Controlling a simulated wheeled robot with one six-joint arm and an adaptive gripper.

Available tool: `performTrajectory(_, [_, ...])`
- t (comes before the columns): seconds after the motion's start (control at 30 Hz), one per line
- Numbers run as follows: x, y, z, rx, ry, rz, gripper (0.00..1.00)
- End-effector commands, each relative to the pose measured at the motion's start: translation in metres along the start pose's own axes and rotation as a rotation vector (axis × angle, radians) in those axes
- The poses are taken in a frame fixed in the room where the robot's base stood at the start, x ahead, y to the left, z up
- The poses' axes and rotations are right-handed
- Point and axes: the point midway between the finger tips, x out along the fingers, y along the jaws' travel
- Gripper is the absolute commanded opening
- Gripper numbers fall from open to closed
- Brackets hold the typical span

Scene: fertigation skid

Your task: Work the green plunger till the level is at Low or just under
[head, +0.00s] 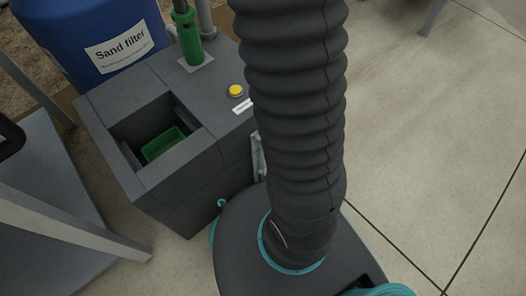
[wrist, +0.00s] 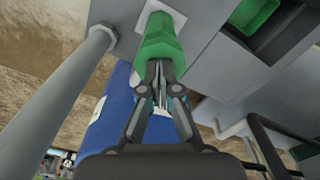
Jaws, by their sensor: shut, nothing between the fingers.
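In the wrist view the green plunger (wrist: 158,42) is just ahead of my gripper (wrist: 160,72). The fingertips are together, with nothing held, and overlap the plunger's near end; I cannot tell whether they touch it. A narrow pale strip (head: 257,155) on the skid's side, perhaps the level gauge, is partly behind my arm. No level or Low mark is readable.
A yellow button (head: 236,91) with a small white label sits on the skid (head: 110,98). A green bin (head: 165,143) lies in its square recess. The blue sand filter (head: 95,25) stands behind, a grey pipe (wrist: 70,85) beside the plunger.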

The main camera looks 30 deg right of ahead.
Motion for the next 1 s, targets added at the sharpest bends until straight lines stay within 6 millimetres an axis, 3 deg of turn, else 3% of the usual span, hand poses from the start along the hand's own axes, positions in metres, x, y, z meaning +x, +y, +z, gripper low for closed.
performTrajectory(0.73, [-0.068,0.000,0.000,0.000,-0.001,-0.001,0.00])
performTrajectory(1.0, [-0.072,0.000,0.000,0.000,0.000,0.000,0.00])
